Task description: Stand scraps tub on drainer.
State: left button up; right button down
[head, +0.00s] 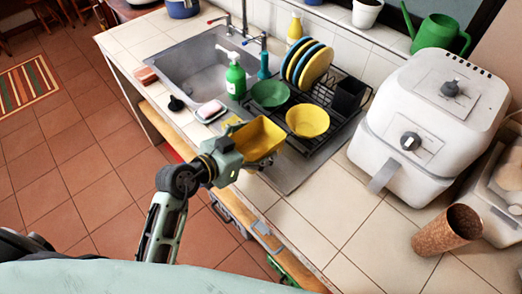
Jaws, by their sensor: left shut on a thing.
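The yellow scraps tub (260,137) is at the counter's front edge, in front of the drainer. My left gripper (236,150) is shut on its near left side. The tub looks tilted, with its open top facing up; I cannot tell whether its base touches anything. The black wire drainer (345,122) stands on the counter right of the sink. It holds upright blue and yellow plates (312,66), a green bowl (270,94), a yellow bowl (307,120) and a black holder (349,95). My right gripper is not in view.
A white air fryer (428,125) stands right of the drainer. A green soap bottle (235,77) and a soap dish (209,112) stand by the sink (196,62). A brown cup (448,228) is at the right. The counter tiles in front of the air fryer are clear.

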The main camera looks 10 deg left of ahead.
aim_at(256, 156)
pick_arm(q)
jog(key=shift+x, duration=1.05)
jog(key=shift+s+d+f, duration=0.1)
jog(key=shift+d+f, duration=0.05)
jog(key=shift+f, duration=2.05)
jog(key=o, duration=1.2)
jog(key=shift+f, duration=0.15)
jog(key=shift+o, duration=0.2)
jog(key=shift+r, duration=0.2)
jog(key=v, duration=1.2)
jog(key=shift+b, duration=0.45)
jog(key=shift+f, duration=0.1)
